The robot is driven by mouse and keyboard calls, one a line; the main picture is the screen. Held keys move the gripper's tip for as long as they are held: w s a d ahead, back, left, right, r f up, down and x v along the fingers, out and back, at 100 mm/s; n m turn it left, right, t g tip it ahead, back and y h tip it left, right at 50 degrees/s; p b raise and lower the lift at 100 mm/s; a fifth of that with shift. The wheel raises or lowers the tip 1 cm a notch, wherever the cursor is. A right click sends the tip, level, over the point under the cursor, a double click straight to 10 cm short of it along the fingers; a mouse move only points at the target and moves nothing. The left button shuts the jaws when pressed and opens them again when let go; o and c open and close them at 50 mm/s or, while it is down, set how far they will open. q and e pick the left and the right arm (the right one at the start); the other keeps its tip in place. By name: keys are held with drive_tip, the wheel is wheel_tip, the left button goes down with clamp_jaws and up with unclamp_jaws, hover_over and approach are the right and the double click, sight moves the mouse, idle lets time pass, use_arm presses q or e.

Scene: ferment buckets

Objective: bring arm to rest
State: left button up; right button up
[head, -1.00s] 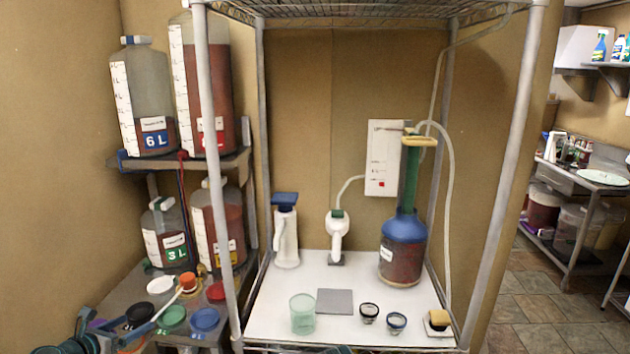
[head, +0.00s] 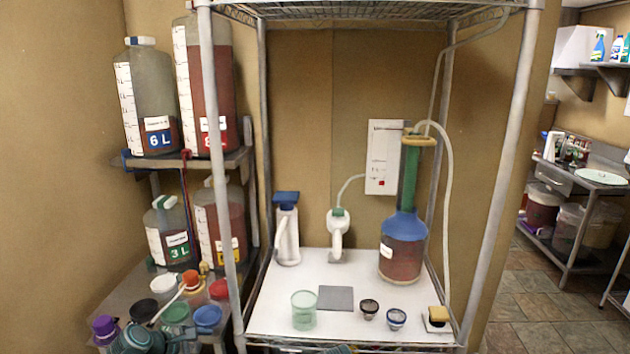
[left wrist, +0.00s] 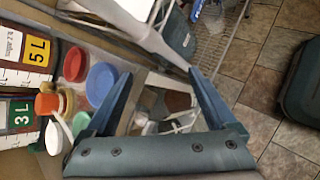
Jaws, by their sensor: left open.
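My left gripper (head: 160,342) shows at the bottom left of the head view, low in front of the small lidded containers on the side shelf. In the left wrist view its two fingers (left wrist: 160,76) are spread wide with nothing held between them. The blue lid (left wrist: 101,84) and green lid (left wrist: 80,124) lie close beside the left finger in that picture; I cannot tell whether they touch. A pale rack post (left wrist: 135,28) runs past the right fingertip.
Side shelves hold large jugs, including the 6 L jug (head: 148,95) and 3 L jug (head: 168,230). The rack's white board (head: 265,315) bears a blue-necked carboy (head: 402,255), a green cup (head: 304,312) and small bowls. Tiled floor (head: 540,315) is open at right.

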use_arm(q)
drive_tip(key=s+d+f+m+g+y, duration=0.3)
drive_tip(key=s+d+m+g, duration=0.1)
drive_tip(key=s+d+m, duration=0.4)
drive_tip(key=s+d+f+m+g+y, duration=0.3)
drive_tip(key=s+d+m, duration=0.5)
drive_tip(key=d+m, duration=0.4)
drive_tip(key=shift+s+d+f+m+g+y, duration=0.2)
drive_tip(key=shift+d+m+g+y, duration=0.25)
drive_tip(key=shift+m, duration=2.15)
